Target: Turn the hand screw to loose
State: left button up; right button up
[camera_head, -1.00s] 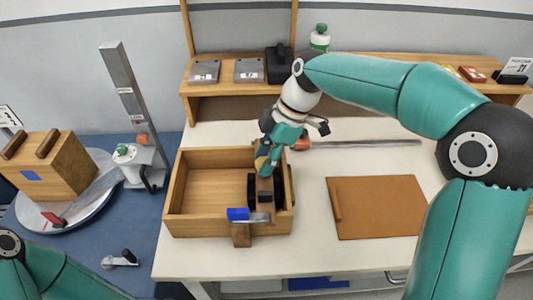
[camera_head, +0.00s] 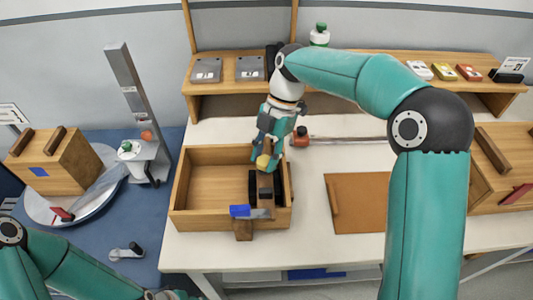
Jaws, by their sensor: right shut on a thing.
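A yellow-tan knob (camera_head: 263,162), which I take to be the hand screw's handle, stands at the right end of an open wooden box (camera_head: 215,151).
A shelf (camera_head: 226,88) runs along the back. A turntable (camera_head: 82,215) with a wooden block is at left.

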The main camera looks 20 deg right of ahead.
jog(key=shift+d, duration=0.1)
jog(key=o, duration=1.1)
jog(key=shift+v, duration=5.95)
